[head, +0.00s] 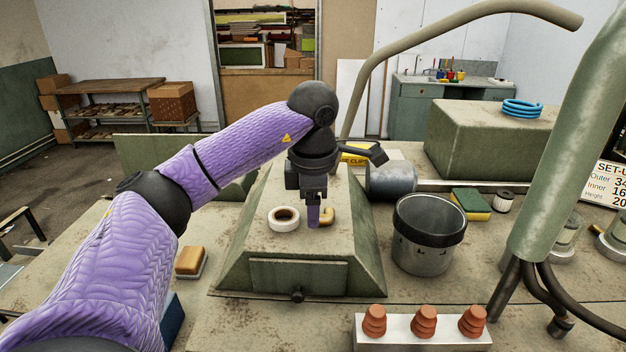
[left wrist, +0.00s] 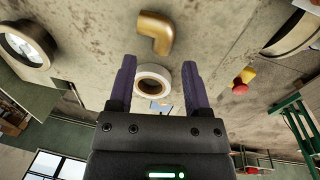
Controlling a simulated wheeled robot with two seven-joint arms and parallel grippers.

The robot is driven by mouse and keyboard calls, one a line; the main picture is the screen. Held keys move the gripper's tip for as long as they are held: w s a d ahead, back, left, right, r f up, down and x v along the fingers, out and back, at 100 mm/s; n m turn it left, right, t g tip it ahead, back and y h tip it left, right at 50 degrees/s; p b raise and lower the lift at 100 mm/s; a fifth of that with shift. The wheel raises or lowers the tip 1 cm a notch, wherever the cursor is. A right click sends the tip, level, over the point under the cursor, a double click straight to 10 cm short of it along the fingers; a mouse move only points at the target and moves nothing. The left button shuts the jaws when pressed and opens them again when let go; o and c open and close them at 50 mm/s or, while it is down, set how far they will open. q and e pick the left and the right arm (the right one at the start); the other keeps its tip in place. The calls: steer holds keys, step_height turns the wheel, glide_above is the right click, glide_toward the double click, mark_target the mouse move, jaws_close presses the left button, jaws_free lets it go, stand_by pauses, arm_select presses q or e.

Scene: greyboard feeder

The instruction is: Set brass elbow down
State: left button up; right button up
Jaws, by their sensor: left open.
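The brass elbow (head: 328,215) lies on the flat top of the grey-green sloped housing (head: 262,240), partly hidden behind my left gripper (head: 313,220). In the left wrist view the brass elbow (left wrist: 156,34) lies on the worn surface beyond the fingertips, apart from them. My left gripper (left wrist: 157,62) is open, its two purple fingers spread with nothing held between them. My right gripper is in neither view.
A white ring-shaped roll (head: 284,218) lies left of the elbow on the housing; it also shows between the fingers in the left wrist view (left wrist: 141,74). A dark-rimmed metal pot (head: 424,258) stands right of the housing. A white block with brown stacked pieces (head: 400,334) is in front.

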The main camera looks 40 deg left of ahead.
arm_select(q)
step_height(320, 180, up, 10)
steer(key=s+d+p, duration=0.1)
steer(key=p, duration=0.3)
steer(key=shift+r, duration=0.2)
